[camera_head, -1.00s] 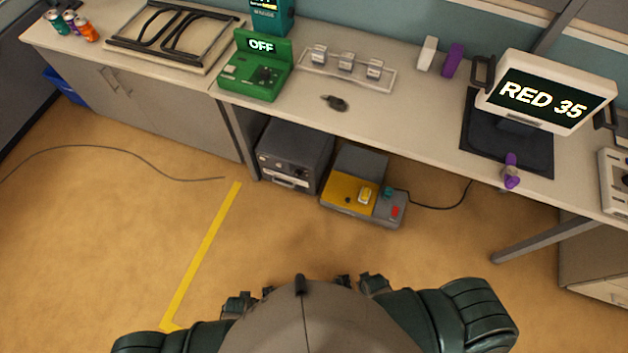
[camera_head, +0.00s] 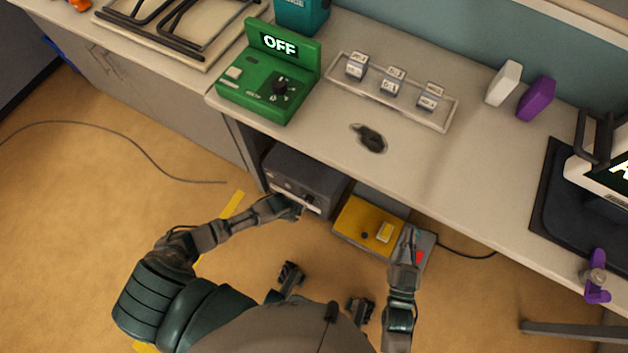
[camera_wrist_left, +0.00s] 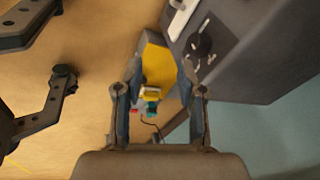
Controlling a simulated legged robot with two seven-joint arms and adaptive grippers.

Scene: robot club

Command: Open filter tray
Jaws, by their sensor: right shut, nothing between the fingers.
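The dark grey box (camera_head: 305,175) stands on the floor under the desk. The filter tray (camera_head: 310,207), with a light front strip, is low on its front, partly hidden by my left gripper (camera_head: 293,208). In the left wrist view, the box (camera_wrist_left: 240,50) is at the right, with a dark knob and a pale strip (camera_wrist_left: 182,16) at the top. My left gripper (camera_wrist_left: 161,68) is open there, with nothing held between its fingers; I cannot tell if it touches the tray. My right gripper (camera_head: 409,238) is shut and empty, in front of the yellow-and-grey unit.
The yellow-and-grey unit (camera_head: 370,224) with a red button stands right of the box. The desk edge overhangs both. Floor in front is mostly clear.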

